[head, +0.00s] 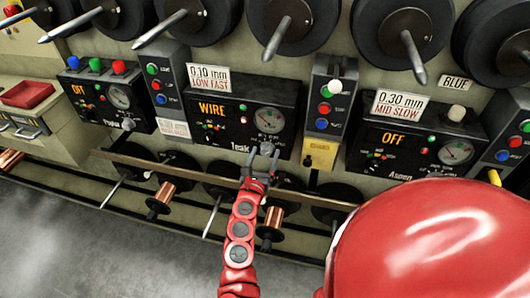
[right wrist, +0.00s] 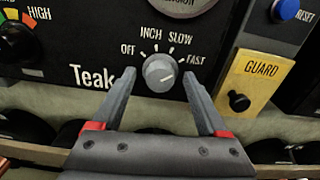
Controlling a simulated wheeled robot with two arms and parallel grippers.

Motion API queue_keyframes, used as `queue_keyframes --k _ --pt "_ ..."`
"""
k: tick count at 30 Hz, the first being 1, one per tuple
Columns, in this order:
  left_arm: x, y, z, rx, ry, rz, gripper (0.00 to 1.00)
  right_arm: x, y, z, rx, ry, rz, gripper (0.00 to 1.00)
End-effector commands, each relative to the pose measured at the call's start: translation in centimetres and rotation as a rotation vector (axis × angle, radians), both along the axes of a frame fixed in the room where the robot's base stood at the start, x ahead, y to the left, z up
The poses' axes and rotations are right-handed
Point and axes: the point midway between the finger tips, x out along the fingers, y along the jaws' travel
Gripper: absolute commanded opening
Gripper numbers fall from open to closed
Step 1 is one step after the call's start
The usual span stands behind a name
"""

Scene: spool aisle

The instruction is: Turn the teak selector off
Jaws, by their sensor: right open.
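The teak selector (right wrist: 160,71) is a round grey knob on the black Teak panel (head: 210,108), under a dial printed OFF, INCH, SLOW and FAST. Its pale pointer line appears to slant to the right, toward the FAST side; the exact setting is hard to tell. In the head view the knob (head: 267,148) is small, just at the tips of my right gripper (head: 261,163). In the right wrist view my right gripper (right wrist: 159,92) is open, one finger on each side of the knob, with gaps to both. The panel's display reads WIRE in orange. My left gripper is not in view.
A yellow GUARD plate (right wrist: 261,80) with a black knob is right of the selector. A rail (head: 170,166) and copper spools (head: 163,193) lie below the panels. The Aspen panel (head: 410,150) at right shows OFF. Large black reels (head: 293,22) with rods jut out above.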

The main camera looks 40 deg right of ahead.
Motion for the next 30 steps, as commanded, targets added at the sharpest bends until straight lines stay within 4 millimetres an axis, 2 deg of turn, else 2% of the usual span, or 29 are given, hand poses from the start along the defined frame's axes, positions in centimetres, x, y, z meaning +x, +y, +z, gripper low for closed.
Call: queue_keyframes --k 11,14,24,30 --pt "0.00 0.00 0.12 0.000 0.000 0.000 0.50 0.48 -0.59 -0.03 0.000 0.000 0.000 0.77" --pt "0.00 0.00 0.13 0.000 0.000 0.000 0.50 0.48 -0.58 -0.03 0.000 0.000 0.000 0.62" --pt "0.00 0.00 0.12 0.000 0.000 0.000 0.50 0.47 -0.56 -0.03 0.000 0.000 0.000 0.01" --pt "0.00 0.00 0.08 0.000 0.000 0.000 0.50 0.46 -0.56 -0.05 -0.002 0.004 0.000 0.00"
